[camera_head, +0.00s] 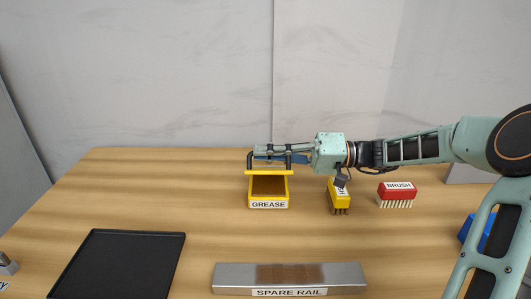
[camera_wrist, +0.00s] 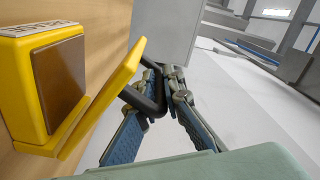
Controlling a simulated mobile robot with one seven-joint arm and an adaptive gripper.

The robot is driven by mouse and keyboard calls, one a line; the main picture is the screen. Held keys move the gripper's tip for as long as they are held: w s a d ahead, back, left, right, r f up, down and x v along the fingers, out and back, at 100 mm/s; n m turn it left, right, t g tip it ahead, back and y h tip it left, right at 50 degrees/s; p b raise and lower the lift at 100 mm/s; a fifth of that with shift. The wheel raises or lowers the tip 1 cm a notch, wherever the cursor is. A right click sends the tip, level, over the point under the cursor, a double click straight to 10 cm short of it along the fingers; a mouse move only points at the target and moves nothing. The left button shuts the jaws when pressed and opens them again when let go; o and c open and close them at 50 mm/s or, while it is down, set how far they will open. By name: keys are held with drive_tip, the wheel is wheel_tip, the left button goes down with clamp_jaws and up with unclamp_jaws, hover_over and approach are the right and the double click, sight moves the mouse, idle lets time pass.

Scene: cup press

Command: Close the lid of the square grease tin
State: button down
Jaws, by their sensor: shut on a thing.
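The square yellow grease tin (camera_head: 253,194) stands on the wooden table with its GREASE label facing the front. Its brown contents are visible and it also shows in the wrist view (camera_wrist: 18,70). The yellow lid (camera_wrist: 112,98) is open, tilted up from the tin's far edge; in the head view the lid (camera_head: 269,172) is seen nearly edge-on. It carries a black loop handle (camera_wrist: 138,98). My gripper (camera_head: 266,153) is behind and above the tin, shut on the handle. In the wrist view my fingers (camera_wrist: 160,95) are on either side of the handle, partly hiding it.
A yellow labelled block with pins (camera_head: 340,199) and a red BRUSH (camera_head: 397,191) stand to the tin's right. A SPARE RAIL (camera_head: 235,275) lies in front, a black tray (camera_head: 92,262) front left. A blue object (camera_head: 470,229) is at right. Table left of the tin is clear.

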drive_tip(key=shift+s+d+f, duration=0.1)
drive_tip(key=shift+s+f, duration=0.3)
drive_tip(key=shift+f, duration=0.05)
idle(0.3)
drive_tip(key=c, duration=2)
unclamp_jaws()
drive_tip(key=shift+c, duration=0.2)
drive_tip(key=d, duration=1.2)
drive_tip(key=shift+c, duration=0.2)
